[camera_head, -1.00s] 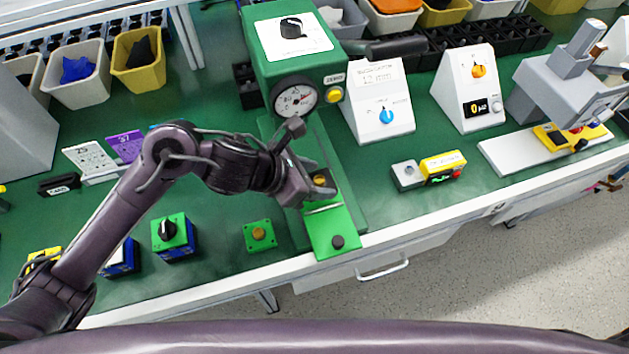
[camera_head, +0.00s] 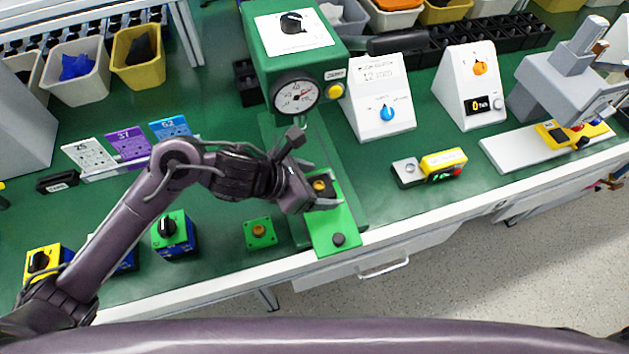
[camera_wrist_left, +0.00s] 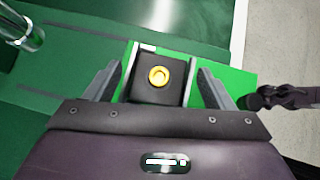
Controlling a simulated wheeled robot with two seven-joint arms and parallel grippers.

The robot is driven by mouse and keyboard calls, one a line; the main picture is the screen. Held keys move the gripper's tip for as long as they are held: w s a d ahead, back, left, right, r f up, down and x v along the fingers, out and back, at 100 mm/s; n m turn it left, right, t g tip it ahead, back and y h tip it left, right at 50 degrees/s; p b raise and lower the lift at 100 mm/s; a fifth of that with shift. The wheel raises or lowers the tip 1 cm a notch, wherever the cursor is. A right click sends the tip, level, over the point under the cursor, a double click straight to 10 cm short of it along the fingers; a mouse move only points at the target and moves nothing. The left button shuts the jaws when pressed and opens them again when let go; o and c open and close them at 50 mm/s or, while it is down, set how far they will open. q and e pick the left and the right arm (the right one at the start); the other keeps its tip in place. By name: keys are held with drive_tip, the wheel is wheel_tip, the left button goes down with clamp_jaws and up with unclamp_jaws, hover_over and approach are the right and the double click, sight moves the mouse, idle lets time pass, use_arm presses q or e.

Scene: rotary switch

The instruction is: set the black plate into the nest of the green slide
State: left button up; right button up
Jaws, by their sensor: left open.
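The black plate (camera_head: 326,200), with a round brass-yellow knob on top, lies on the green slide (camera_head: 322,235) below the dial press. In the left wrist view the plate (camera_wrist_left: 152,94) sits between my fingers, and the slide (camera_wrist_left: 240,85) shows beside it. My left gripper (camera_head: 322,193) is open around the plate; in the wrist view the fingers (camera_wrist_left: 160,82) stand on both sides with gaps. The plate looks flat, but its lower part is hidden by the gripper body, and I cannot tell if it is fully down in the nest. My right gripper is not in view.
The green press with its dial (camera_head: 297,96) stands right behind the slide. A small green block with a brass button (camera_head: 260,233) is left of the slide. A yellow-and-grey box (camera_head: 430,169) lies to the right. The bench's front edge is close.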

use_arm(q)
drive_tip(key=shift+r, duration=0.1)
drive_tip(key=shift+a+r, duration=0.1)
drive_tip(key=shift+r, duration=0.05)
drive_tip(key=v, duration=1.1)
drive_tip(key=shift+s+a+r+p, duration=0.2)
drive_tip(key=shift+r+p, duration=0.05)
drive_tip(key=shift+p, duration=0.05)
